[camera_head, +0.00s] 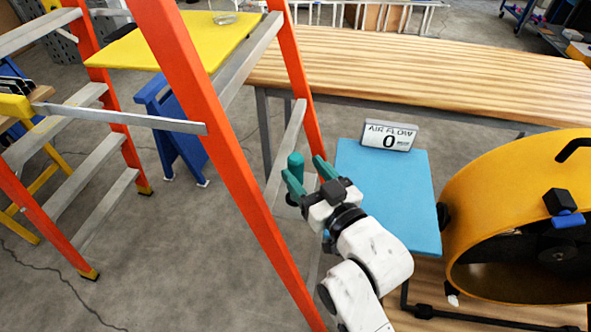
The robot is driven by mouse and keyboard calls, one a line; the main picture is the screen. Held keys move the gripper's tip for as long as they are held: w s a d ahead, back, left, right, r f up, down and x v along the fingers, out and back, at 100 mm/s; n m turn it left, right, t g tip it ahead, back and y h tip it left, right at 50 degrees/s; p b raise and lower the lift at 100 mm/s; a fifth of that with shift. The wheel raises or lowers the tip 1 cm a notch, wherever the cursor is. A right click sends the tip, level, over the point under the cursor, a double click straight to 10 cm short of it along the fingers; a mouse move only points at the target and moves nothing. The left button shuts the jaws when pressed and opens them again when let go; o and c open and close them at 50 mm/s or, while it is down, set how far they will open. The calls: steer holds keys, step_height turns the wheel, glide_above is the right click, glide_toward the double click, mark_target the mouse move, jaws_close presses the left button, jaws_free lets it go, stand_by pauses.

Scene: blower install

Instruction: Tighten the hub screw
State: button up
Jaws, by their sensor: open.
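A yellow drum-shaped blower (515,175) stands at the right, cut off by the picture's edge. Inside its open round face is a dark hub (565,254); the hub screw is too small to make out. My gripper (303,168) is left of the blower, beside the orange ladder's rail, with its teal fingers apart. A short teal cylinder (296,162) appears at the fingers, close to the left one; I cannot tell whether it touches them. The gripper is well apart from the blower.
A blue panel (385,190) with an "AIR FLOW 0" display (388,136) lies between my arm and the blower. An orange ladder (215,130) with a yellow top (180,42) stands left. A long wooden table (420,70) is behind.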

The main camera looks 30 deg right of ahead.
mark_target(300, 168)
steer(key=w, duration=0.2)
steer(key=w+p, duration=0.1)
steer(key=w, duration=0.1)
steer(key=shift+w+a+f, duration=0.1)
steer(key=shift+a+f, duration=0.05)
steer(key=shift+a, duration=0.1)
steer(key=c, duration=1.1)
